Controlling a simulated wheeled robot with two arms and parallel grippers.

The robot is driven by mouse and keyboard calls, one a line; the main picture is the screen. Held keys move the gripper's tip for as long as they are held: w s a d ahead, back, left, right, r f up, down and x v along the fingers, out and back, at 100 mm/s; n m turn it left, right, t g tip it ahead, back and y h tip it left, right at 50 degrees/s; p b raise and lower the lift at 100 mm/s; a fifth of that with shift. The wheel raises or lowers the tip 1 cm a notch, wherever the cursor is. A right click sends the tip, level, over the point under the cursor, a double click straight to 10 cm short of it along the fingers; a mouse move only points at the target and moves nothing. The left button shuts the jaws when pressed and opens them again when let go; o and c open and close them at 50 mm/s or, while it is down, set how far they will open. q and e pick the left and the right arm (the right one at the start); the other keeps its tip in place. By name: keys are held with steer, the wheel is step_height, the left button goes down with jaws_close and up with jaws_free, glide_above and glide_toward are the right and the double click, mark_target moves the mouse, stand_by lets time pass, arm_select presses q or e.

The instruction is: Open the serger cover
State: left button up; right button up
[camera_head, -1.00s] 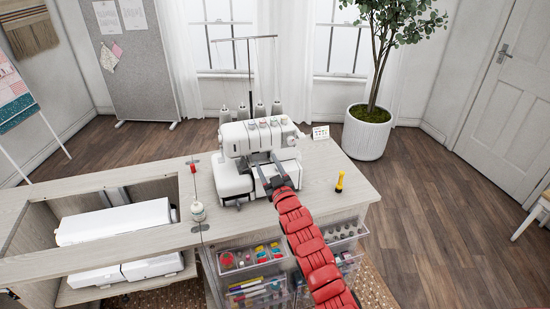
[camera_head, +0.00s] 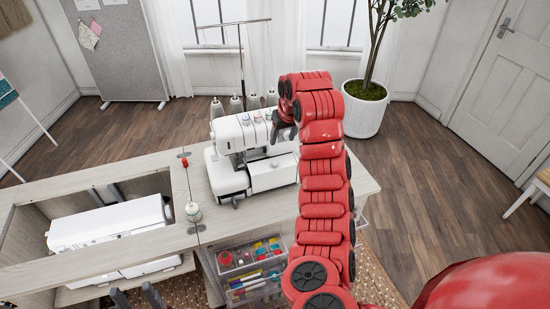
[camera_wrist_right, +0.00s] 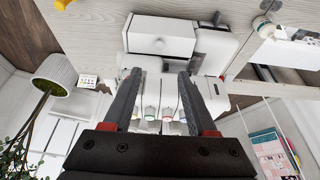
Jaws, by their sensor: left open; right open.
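The white serger (camera_head: 228,178) stands upright on the cabinet top. Its front cover (camera_head: 272,176) is the white panel low on its front, with a dark gap above it; I cannot tell how far the cover is open. The right wrist view shows the white front box with a round knob (camera_wrist_right: 157,45). My right gripper (camera_head: 283,132) is open and empty, raised at the upper right of the serger, partly hiding it. In the wrist view its fingers (camera_wrist_right: 158,75) spread around the coloured dials, apparently without gripping. My left gripper (camera_head: 136,296) is open and empty at the bottom edge.
Thread cones (camera_head: 236,104) and a tall thread stand (camera_head: 241,60) rise behind the serger. A thread spool (camera_head: 193,211) stands left of it. A white machine (camera_head: 110,222) lies in the cabinet opening. Clear drawers (camera_head: 245,262) hang below. A small card (camera_wrist_right: 88,80) stands nearby.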

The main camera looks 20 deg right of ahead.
glide_toward(275, 162)
steer(key=p+x, duration=0.2)
steer(key=x, duration=0.4)
steer(key=shift+w+f, duration=0.1)
steer(key=shift+f, duration=0.15)
steer(key=shift+w+f+p, duration=0.25)
steer(key=shift+f+p, duration=0.1)
steer(key=shift+f, duration=0.3)
steer(key=shift+a, duration=0.1)
jaws_close()
stand_by(0.7)
